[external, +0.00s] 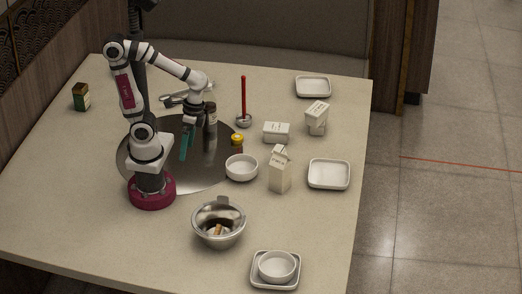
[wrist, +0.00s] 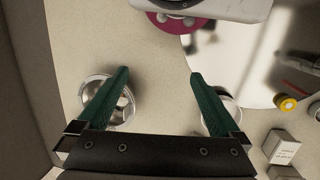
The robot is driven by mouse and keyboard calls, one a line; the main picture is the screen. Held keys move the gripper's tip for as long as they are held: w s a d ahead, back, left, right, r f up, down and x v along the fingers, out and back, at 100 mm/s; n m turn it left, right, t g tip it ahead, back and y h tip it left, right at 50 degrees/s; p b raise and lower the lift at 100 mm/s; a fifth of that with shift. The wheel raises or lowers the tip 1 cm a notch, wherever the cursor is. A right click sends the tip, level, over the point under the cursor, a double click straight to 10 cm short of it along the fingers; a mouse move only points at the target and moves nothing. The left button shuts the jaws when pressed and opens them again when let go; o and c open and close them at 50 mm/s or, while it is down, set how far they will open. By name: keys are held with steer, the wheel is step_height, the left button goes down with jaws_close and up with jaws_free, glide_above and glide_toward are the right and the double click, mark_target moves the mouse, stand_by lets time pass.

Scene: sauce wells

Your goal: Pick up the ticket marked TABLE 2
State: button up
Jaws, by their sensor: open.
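I cannot make out a ticket marked TABLE 2 in either view; print on the small items is too small to read. My gripper (external: 187,143), with teal fingers, is open and empty above the round metal plate (external: 135,172) on the table. In the wrist view its two fingers (wrist: 160,74) are spread wide, with bare table between them. A metal bowl (external: 219,238) at the front holds a small brown item (external: 218,229), which I cannot identify.
A white bowl (external: 241,168), a carton (external: 280,172), white boxes (external: 276,132) (external: 317,118) and a yellow-lidded item (external: 237,139) stand right of my gripper. A red-handled tool (external: 243,97) stands upright. White dishes (external: 329,174) line the right edge. The left table area is mostly clear.

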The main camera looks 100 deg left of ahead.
steer(key=w+a+f+n+t+h, duration=0.1)
steer(key=w+a+n+t+h, duration=0.2)
steer(key=w+n, duration=0.35)
steer(key=w+a+f+n+t+h, duration=0.1)
steer(key=w+f+n+t+h, duration=0.1)
steer(key=w+n+h, duration=0.45)
steer(key=w+a+f+n+t+y, duration=0.1)
steer(key=a+f+n+t+y, duration=0.35)
steer(key=a+n, duration=0.6)
steer(key=a+f+n+t+y, duration=0.4)
steer(key=a+n+t, duration=0.2)
steer(key=a+n, duration=0.5)
steer(key=shift+m, duration=0.45)
steer(key=x, duration=1)
steer(key=a+x, duration=0.1)
steer(key=x, duration=0.4)
steer(key=shift+w+f, duration=0.15)
steer(key=shift+f, duration=0.3)
steer(key=c, duration=1.4)
